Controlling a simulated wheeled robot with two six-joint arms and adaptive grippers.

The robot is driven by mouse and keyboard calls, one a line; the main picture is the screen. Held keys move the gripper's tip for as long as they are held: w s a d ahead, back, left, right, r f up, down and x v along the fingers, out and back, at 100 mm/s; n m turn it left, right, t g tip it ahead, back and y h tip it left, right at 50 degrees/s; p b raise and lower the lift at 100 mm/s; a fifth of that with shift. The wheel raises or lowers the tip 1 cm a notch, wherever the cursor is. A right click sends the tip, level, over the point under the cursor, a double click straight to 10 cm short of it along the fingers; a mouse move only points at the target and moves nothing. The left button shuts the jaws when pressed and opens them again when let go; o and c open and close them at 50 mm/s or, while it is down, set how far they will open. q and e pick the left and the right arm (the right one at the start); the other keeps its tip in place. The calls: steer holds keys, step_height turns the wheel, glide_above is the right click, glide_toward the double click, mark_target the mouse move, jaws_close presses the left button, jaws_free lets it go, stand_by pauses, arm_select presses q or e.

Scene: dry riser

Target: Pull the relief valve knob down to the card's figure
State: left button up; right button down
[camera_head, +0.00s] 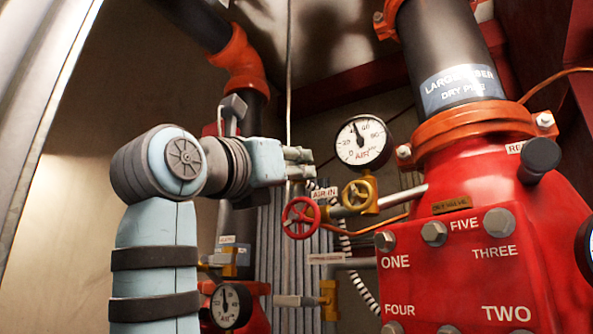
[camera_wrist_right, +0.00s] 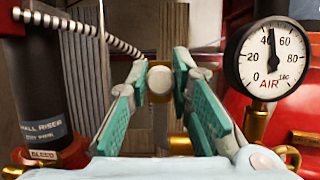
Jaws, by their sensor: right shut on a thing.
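My right gripper (camera_head: 300,163) reaches in from the left in the head view, level with the air pipework. In the right wrist view its two green-padded fingers (camera_wrist_right: 160,76) are closed on a pale round knob (camera_wrist_right: 160,84), which I take to be the relief valve knob. In the head view the fingers hide the knob. The air gauge (camera_head: 362,142) has a white face; in the right wrist view (camera_wrist_right: 268,62) its needle points nearly straight up, around 40 to 60. I cannot make out the card. My left gripper is not in view.
A red handwheel (camera_head: 300,218) and a brass valve (camera_head: 359,195) sit just below and right of the gripper. The red valve body (camera_head: 470,270) with bolted cover fills the right. A second gauge (camera_head: 231,306) is low down. A dark riser pipe (camera_wrist_right: 38,80) stands left.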

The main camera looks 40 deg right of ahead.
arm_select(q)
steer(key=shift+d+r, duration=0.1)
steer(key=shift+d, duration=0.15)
arm_select(e)
steer(key=shift+a+f, duration=0.25)
steer(key=shift+a, duration=0.1)
stand_by(1.2)
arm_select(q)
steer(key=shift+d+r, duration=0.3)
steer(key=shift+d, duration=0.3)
arm_select(e)
steer(key=shift+s+a, duration=0.1)
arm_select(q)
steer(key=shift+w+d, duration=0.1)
arm_select(e)
steer(key=shift+a, duration=0.1)
